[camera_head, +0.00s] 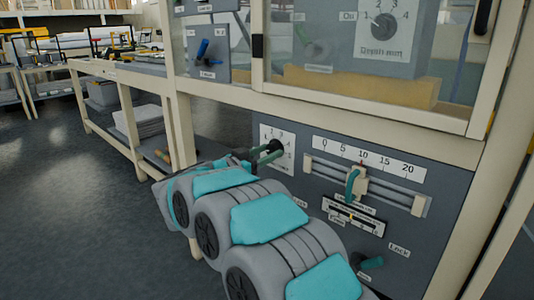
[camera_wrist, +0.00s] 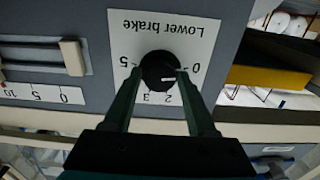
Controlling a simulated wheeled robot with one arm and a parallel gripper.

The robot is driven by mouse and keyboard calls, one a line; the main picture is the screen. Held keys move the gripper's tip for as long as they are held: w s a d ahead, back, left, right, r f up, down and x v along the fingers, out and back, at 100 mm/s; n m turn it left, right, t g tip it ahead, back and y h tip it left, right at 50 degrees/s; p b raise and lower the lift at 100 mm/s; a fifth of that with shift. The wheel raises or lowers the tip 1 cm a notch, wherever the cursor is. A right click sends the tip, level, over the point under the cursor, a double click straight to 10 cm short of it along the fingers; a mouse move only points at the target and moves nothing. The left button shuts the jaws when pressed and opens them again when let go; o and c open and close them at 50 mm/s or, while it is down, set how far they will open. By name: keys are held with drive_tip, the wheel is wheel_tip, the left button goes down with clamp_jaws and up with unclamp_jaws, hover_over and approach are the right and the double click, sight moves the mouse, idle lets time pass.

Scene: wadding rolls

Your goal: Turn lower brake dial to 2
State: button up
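The lower brake dial (camera_wrist: 158,72) is a round black knob on a white scale plate (camera_wrist: 205,40), seen upside down in the wrist view. Its short white mark points right and slightly down in that picture, toward the side between 0 and 2. The 1 is hidden behind a finger. My gripper (camera_wrist: 159,73) has one dark green finger on each side of the knob, with the tips against its rim. In the head view my gripper (camera_head: 270,151) is at the dial plate (camera_head: 272,132), and the knob is mostly covered.
Right of the dial plate is a slider (camera_head: 356,184) under a 0 to 20 scale (camera_head: 368,158). A green lock lever (camera_head: 370,263) sits lower down. A cream frame rail (camera_head: 330,103) runs above the panel. My arm fills the space in front.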

clamp_jaws()
idle(0.4)
drive_tip(key=m+b, duration=0.2)
drive_tip(key=m, duration=0.1)
drive_tip(key=shift+f+m, duration=0.15)
drive_tip(key=shift+m, duration=0.25)
drive_tip(key=shift+m+b, duration=4.8)
drive_tip(key=shift+m, duration=1.1)
drive_tip(key=shift+o, duration=2.1)
unclamp_jaws()
